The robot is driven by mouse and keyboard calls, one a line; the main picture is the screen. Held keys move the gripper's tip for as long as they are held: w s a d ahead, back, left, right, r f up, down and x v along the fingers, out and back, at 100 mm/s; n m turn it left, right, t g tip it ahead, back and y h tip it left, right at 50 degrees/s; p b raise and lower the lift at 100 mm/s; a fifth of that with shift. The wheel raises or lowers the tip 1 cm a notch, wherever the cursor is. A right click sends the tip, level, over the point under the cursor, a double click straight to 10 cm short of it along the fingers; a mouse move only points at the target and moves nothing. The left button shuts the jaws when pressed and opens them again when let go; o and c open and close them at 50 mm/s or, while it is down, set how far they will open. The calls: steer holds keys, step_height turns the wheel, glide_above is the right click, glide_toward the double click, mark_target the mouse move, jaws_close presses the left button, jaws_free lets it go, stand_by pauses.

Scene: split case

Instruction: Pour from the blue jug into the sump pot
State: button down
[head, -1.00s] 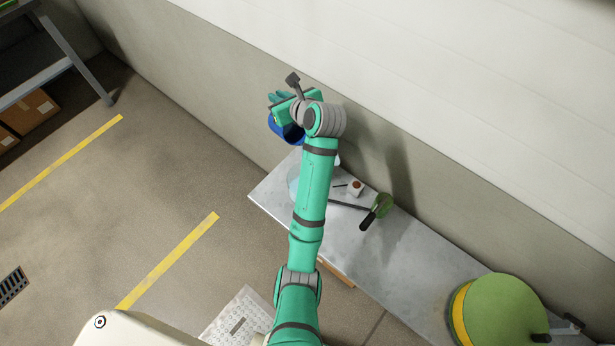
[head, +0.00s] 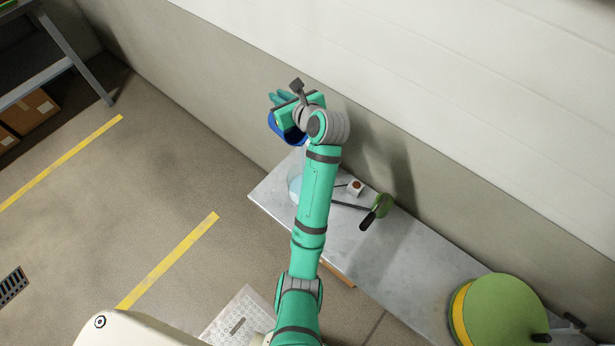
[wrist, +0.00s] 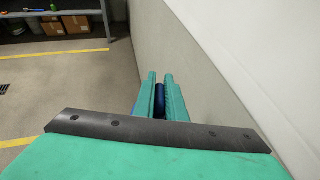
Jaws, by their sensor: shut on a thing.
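The blue jug (head: 287,131) is up in the air near the left end of the bench, by the wall. My gripper (head: 280,98) is shut on it. In the wrist view my gripper (wrist: 160,76) shows two green fingers with a strip of the blue jug (wrist: 161,90) between them. My arm hides part of the jug in the head view. A pale, light-blue round vessel (head: 294,182) stands on the bench below, mostly behind my arm; I cannot tell for sure that it is the sump pot. What is inside the jug does not show.
The grey bench (head: 400,247) runs along the wall. Open floor lies left of the bench.

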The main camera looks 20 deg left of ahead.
steer(key=shift+s+d+r+y, duration=0.1)
steer(key=shift+d+r+y, duration=0.05)
steer(key=shift+r+y, duration=0.15)
stand_by(0.4)
steer(key=shift+w+a+f+g+h, duration=0.4)
steer(key=shift+w+a+f+h, duration=0.15)
steer(key=shift+h, duration=0.25)
steer(key=w+a+f+g+h, duration=0.1)
steer(key=a+f+g+h, duration=0.1)
steer(key=f, duration=0.7)
steer(key=w+a+f+g+h, duration=0.1)
steer(key=f+h, duration=0.3)
steer(key=f, duration=0.5)
steer(key=w+a+f+g+h, duration=0.2)
steer(key=f+g+h, duration=0.1)
steer(key=f, duration=0.6)
steer(key=shift+w+a+g, duration=0.15)
steer(key=shift+a+g, duration=0.15)
steer(key=shift+g, duration=0.2)
steer(key=shift+f, duration=0.15)
